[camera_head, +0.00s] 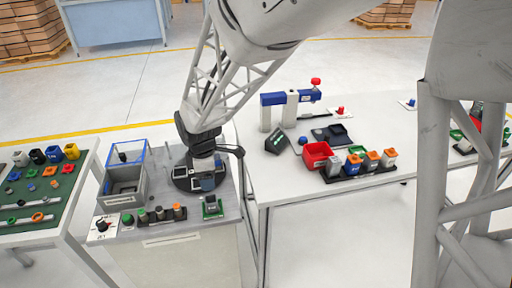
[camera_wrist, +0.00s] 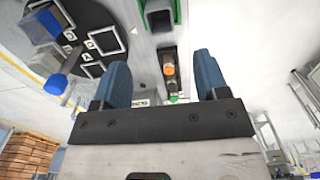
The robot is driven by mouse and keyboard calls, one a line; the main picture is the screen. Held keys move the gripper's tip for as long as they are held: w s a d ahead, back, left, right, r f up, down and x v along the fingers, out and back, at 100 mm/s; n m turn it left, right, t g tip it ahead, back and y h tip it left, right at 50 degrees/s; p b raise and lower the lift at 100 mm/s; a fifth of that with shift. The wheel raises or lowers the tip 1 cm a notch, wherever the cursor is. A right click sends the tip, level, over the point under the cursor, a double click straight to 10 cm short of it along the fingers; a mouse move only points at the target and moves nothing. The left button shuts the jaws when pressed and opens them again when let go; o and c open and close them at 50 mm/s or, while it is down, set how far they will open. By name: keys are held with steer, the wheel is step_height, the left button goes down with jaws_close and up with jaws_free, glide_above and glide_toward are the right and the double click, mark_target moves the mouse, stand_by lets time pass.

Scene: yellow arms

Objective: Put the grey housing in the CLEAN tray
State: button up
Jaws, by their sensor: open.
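My gripper (camera_head: 207,184) is low over the front of the round dark turntable (camera_head: 181,178). In the wrist view its two blue fingers (camera_wrist: 160,64) are apart with nothing held between them. A dark grey box-shaped part, probably the grey housing (camera_head: 210,200), sits in a green holder (camera_head: 213,213) just right of and in front of the gripper. The turntable in the wrist view (camera_wrist: 84,23) bears several white square frames. I cannot read which tray is marked CLEAN.
A grey open bin (camera_head: 113,201) and a blue frame (camera_head: 143,150) stand left of the turntable. A row of small parts (camera_head: 160,215) lies along the bench front. A side table at right holds a red bin (camera_head: 317,154); a green mat (camera_head: 62,192) with parts is at left.

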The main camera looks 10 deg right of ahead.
steer(key=s+d+r+m+t, duration=0.1)
steer(key=s+d+r+m, duration=0.7)
steer(key=s, duration=0.3)
steer(key=s+d+r+m+t, duration=0.1)
steer(key=s+d+r+m, duration=0.7)
steer(key=s+d+m, duration=0.2)
steer(key=shift+s+d+r+t, duration=0.3)
steer(key=shift+s+d, duration=0.35)
steer(key=shift+s, duration=0.55)
